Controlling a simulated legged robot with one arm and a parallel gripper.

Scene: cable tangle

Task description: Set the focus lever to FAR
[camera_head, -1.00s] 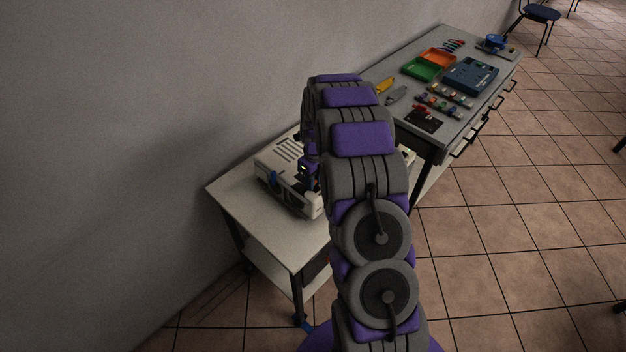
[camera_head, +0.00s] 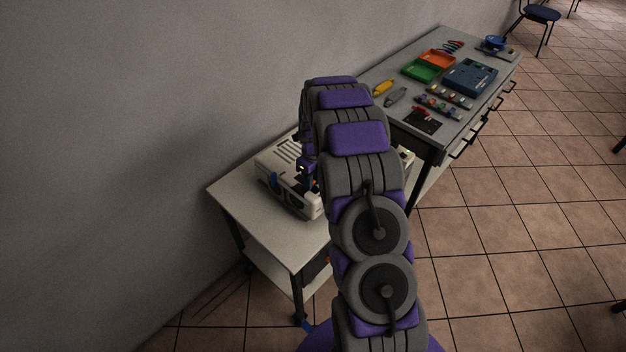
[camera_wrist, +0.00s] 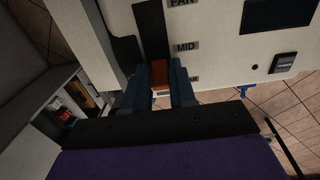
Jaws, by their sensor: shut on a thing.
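The focus lever (camera_wrist: 160,72) is an orange-brown block at the lower end of a dark vertical slot (camera_wrist: 150,30) in the wrist view. The slot is in the pale face of the projector-like device (camera_wrist: 215,55), with the label MID (camera_wrist: 186,46) beside it, a partly cut label that looks like FAR at the top edge, and a lower label mostly hidden by a finger. The lever sits below MID. My gripper (camera_wrist: 160,88) is shut on the lever, a blue finger on each side. In the head view my arm hides much of the device (camera_head: 285,170).
The device stands on a pale table (camera_head: 245,205) against the wall. A grey workbench (camera_head: 400,65) with trays and tools adjoins it at the back right. Tiled floor is open on the right.

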